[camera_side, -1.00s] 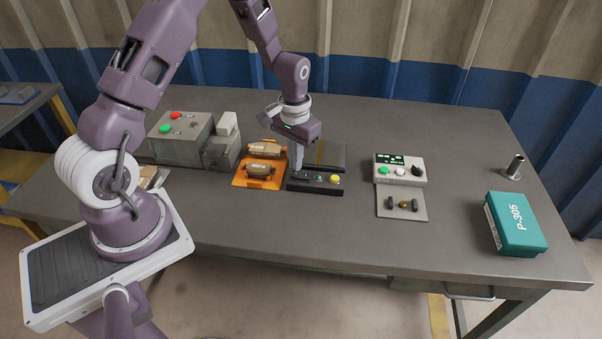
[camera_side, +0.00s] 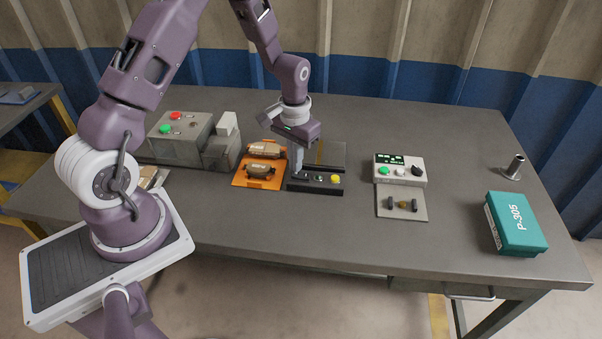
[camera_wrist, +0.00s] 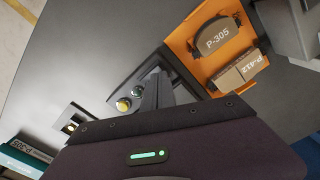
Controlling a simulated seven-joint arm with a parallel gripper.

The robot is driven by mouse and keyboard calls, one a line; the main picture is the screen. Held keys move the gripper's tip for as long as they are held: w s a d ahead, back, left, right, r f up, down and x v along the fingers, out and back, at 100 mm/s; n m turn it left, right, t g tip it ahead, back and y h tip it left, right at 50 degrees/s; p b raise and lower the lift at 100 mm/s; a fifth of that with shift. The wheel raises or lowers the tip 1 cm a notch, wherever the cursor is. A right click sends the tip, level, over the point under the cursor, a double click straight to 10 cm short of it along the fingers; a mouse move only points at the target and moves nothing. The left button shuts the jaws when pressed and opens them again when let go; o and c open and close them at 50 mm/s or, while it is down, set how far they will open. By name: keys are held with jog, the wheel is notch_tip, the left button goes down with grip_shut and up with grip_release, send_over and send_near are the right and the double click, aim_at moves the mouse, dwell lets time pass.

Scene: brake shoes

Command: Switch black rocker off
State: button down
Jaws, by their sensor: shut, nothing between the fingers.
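A dark control box (camera_side: 325,188) stands near the middle of the table, with a yellow button (camera_side: 335,179) at its right end and a small green-lit part (camera_side: 318,178) left of it. My gripper (camera_side: 298,174) is shut and empty, pointing down with its tips at the left end of this box. The black rocker is not distinguishable; the fingers cover that end of the box. In the wrist view my gripper (camera_wrist: 155,82) reaches over the box beside the yellow button (camera_wrist: 123,104). I cannot tell whether the tips touch the box.
An orange tray (camera_side: 240,184) with brake shoes (camera_side: 262,170) lies just left of the box. A grey machine (camera_side: 182,150) with red and green buttons stands further left. A white-grey control unit (camera_side: 400,178), a small plate (camera_side: 402,214) and a teal P-305 box (camera_side: 516,224) lie to the right.

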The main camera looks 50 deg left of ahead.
jog(key=shift+f, duration=0.8)
jog(key=shift+r, duration=3.55)
